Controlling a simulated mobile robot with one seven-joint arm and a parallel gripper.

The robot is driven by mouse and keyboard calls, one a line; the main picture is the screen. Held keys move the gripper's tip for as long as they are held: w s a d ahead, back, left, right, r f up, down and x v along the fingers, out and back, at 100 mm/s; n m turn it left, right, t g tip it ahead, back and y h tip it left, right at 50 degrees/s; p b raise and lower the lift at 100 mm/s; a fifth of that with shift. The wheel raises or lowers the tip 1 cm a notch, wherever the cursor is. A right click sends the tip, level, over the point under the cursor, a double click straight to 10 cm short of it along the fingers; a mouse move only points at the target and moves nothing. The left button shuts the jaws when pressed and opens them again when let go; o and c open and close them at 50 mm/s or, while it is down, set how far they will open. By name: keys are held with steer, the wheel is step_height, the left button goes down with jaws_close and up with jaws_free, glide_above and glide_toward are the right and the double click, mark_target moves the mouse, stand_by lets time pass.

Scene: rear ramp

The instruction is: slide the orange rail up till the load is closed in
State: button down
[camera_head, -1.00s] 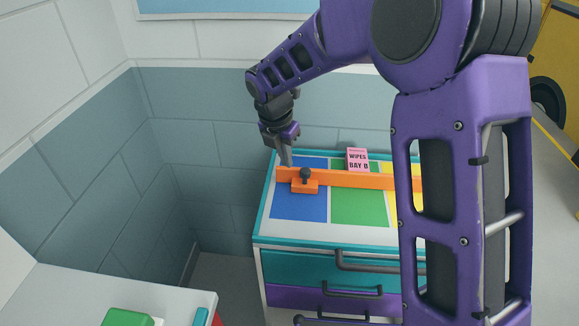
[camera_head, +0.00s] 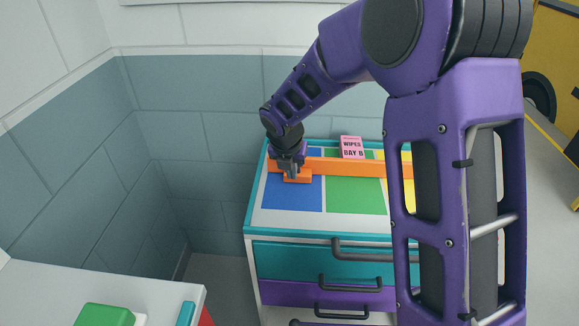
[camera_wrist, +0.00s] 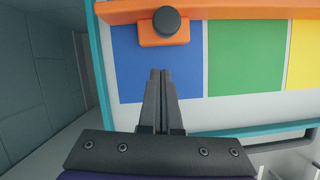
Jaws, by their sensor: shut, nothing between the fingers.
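The orange rail (camera_head: 350,169) lies across the top of the cabinet (camera_head: 272,222), over blue, green and yellow panels. Its bracket and dark round knob (camera_wrist: 167,20) show in the wrist view, near the rail's left end. A pink box marked WIPES BAY B (camera_head: 352,148), seemingly the load, stands just behind the rail. My gripper (camera_head: 292,175) is over the rail's left end and hides the knob in the head view. In the wrist view, my gripper (camera_wrist: 160,74) has its fingers together and empty, on the near side of the knob, with a visible gap in the picture.
Drawers with dark handles (camera_head: 350,283) face the front of the cabinet. A grey-blue block wall (camera_head: 210,140) stands behind and left. A white surface with a green object (camera_head: 104,315) is at lower left. My arm covers the rail's right end.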

steer(key=shift+w+d+r, duration=0.1)
steer(key=shift+w+d, duration=0.1)
steer(key=shift+w, duration=0.6)
steer(key=shift+w+d, duration=0.15)
steer(key=shift+w, duration=0.65)
steer(key=shift+w+r+p, duration=0.2)
steer(key=shift+w+p, duration=0.15)
steer(key=shift+p, duration=0.3)
steer(key=shift+w+p, duration=0.25)
steer(key=shift+p, duration=0.05)
steer(key=shift+w+f, duration=0.1)
steer(key=shift+f, duration=0.1)
